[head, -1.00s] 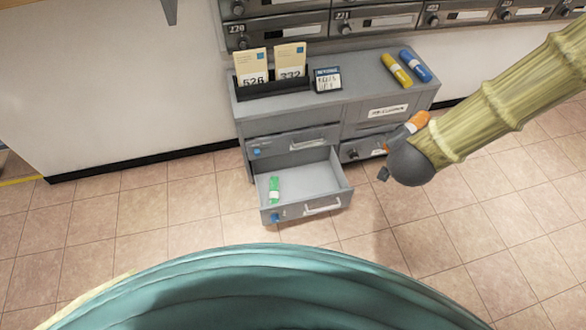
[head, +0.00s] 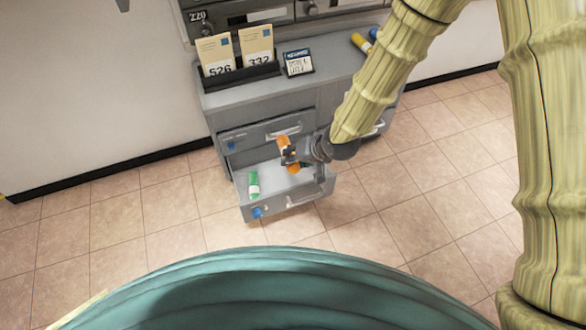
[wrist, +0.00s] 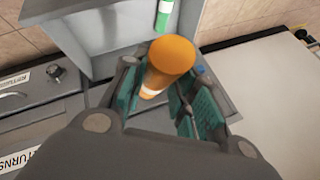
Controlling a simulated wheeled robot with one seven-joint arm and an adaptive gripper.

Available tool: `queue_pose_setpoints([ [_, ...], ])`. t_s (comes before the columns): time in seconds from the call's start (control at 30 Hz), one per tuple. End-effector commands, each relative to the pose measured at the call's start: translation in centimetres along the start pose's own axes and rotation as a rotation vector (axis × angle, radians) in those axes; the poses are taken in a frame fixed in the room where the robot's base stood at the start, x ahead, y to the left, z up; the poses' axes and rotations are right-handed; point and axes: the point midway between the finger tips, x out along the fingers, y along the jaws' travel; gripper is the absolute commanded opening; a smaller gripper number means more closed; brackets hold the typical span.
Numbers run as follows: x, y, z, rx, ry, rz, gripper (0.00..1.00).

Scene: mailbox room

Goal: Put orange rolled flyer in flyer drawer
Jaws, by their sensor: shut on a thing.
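The orange rolled flyer (head: 287,154) is held in my gripper (head: 289,156), above the open drawer (head: 286,202) of the grey cabinet. In the wrist view the orange rolled flyer (wrist: 168,64), with a white band, stands between the two finger pads of my gripper (wrist: 158,88). A green rolled flyer (head: 253,185) lies inside the open drawer at its left; it also shows in the wrist view (wrist: 165,14). Part of the drawer's right side is hidden behind my gripper and arm. Any label on the drawer front is too small to read.
On the cabinet top (head: 335,75) stand a black holder with two numbered cards (head: 257,45), a small dark sign (head: 298,62) and a yellow rolled flyer (head: 361,43). A closed drawer (head: 262,134) sits just above the open one. Mailboxes line the wall behind.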

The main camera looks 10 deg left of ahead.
Motion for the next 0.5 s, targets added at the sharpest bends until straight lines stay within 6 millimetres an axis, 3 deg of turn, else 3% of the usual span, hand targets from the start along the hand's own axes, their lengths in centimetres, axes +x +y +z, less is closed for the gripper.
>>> queue_pose_setpoints([
  [0.2,1.9,0.8,1.7,-0.062,-0.071,-0.022,0.05],
  [0.5,3.3,1.1,1.7,-0.075,-0.083,-0.026,0.05],
])
